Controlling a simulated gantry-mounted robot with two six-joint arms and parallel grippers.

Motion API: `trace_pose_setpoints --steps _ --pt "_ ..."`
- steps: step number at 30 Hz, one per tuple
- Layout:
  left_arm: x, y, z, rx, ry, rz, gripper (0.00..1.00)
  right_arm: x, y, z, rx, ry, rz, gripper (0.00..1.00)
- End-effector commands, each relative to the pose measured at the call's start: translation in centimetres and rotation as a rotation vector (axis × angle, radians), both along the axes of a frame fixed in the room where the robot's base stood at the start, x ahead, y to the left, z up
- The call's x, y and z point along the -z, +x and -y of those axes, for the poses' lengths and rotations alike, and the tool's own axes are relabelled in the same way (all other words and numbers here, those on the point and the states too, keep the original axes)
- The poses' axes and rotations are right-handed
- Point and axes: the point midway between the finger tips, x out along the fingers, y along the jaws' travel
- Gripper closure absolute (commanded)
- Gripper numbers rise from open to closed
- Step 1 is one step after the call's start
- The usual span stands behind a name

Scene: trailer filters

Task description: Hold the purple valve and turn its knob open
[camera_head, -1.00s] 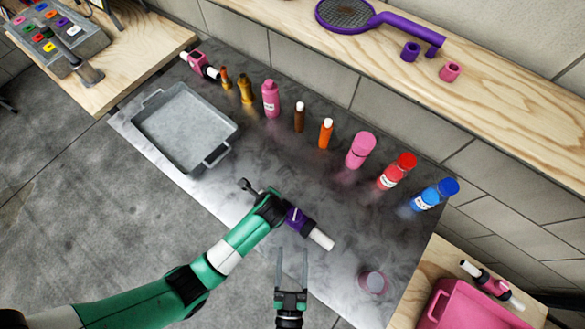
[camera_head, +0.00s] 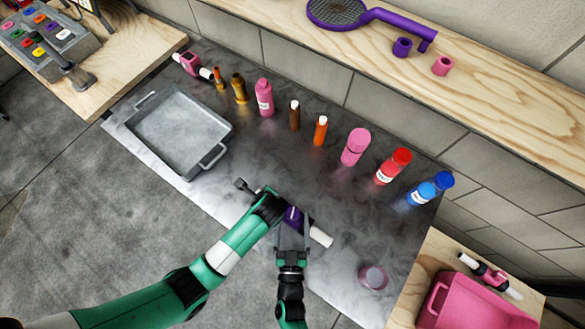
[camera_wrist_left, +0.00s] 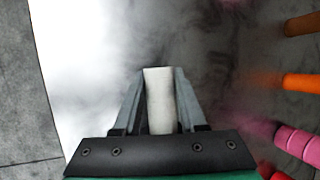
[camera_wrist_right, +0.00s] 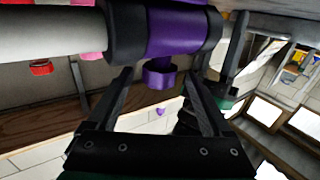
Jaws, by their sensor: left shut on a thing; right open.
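The purple valve (camera_head: 293,216) has a purple body, black collars and white pipe ends. It is held above the grey table near its front edge. My left gripper (camera_wrist_left: 160,100) is shut on one white pipe end (camera_wrist_left: 160,88). The other white end (camera_head: 320,236) points right and toward the front in the head view. My right gripper (camera_wrist_right: 158,75) is open just below the valve. In the right wrist view the valve body (camera_wrist_right: 176,30) lies across the top, and its purple knob (camera_wrist_right: 160,74) hangs between the open fingertips, with gaps at both sides.
Several bottles, including a red-capped one (camera_head: 393,167), stand along the back of the table. A grey metal tray (camera_head: 222,146) lies at the left. A pink cup (camera_head: 373,277) stands at the right. A pink bin (camera_head: 438,300) and another valve (camera_head: 484,272) are on the side table.

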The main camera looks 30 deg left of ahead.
Motion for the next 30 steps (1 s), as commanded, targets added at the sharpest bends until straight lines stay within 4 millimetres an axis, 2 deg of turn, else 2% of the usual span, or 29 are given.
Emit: trace_pose_setpoints --steps 3,10,11,24,30 --pt "-0.05 0.05 0.02 -0.001 0.000 0.001 1.00 -0.02 0.69 -0.35 0.001 -0.001 -0.001 0.16" --pt "-0.05 0.05 0.02 -0.001 0.000 0.001 1.00 -0.01 0.72 -0.39 0.000 -0.001 -0.001 0.16" --pt "-0.05 0.05 0.02 -0.001 0.000 0.001 1.00 -0.01 0.72 -0.40 0.000 -0.001 -0.001 0.20" --pt "-0.05 0.05 0.02 -0.001 0.000 0.001 1.00 -0.01 0.68 -0.40 -0.001 -0.001 0.001 0.99" --pt "-0.04 0.05 0.01 0.000 0.000 0.002 1.00 -0.17 0.75 -0.40 -0.019 0.002 0.006 1.00"
